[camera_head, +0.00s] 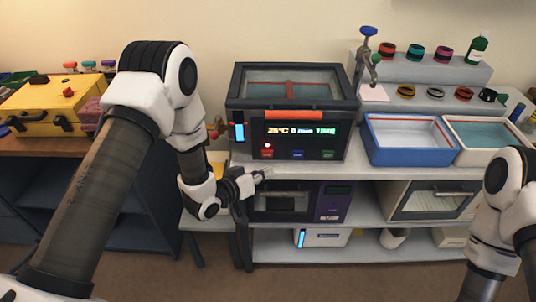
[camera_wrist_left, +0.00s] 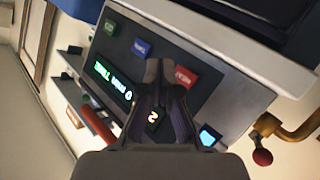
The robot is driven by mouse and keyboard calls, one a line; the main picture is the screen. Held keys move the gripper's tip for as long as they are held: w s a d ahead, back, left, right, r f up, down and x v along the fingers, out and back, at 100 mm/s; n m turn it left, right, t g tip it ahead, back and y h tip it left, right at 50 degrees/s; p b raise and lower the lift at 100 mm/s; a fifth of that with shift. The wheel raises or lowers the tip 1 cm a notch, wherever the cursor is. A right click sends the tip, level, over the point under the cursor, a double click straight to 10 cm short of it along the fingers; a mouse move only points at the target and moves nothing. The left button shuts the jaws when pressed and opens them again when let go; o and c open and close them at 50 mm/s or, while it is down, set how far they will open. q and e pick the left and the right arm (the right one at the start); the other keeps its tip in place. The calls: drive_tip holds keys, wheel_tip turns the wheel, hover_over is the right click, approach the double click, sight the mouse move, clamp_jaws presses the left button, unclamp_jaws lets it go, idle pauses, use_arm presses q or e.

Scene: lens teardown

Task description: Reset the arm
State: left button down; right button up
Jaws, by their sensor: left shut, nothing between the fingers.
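My left arm comes in from the left in the head view. Its gripper (camera_head: 260,176) is at the front edge of the shelf top, just below the front panel of a dark grey machine (camera_head: 338,141). In the left wrist view the gripper fingers (camera_wrist_left: 160,68) are shut with nothing between them, pointing at the panel with its red, blue and green buttons. The fingers cover part of the panel, and I cannot tell whether they touch it. My right arm (camera_head: 505,205) shows at the right edge; its gripper is out of view.
A blue tray (camera_head: 408,158) and a white-rimmed tray (camera_head: 492,155) stand right of the machine. Behind them are tiers with coloured rings and a green bottle (camera_head: 478,47). A purple-fronted device (camera_head: 333,201) sits on the shelf below. A yellow case (camera_head: 48,100) is at left.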

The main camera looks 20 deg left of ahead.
use_arm(q)
drive_tip(key=shift+s+d, duration=0.25)
drive_tip(key=shift+s, duration=0.65)
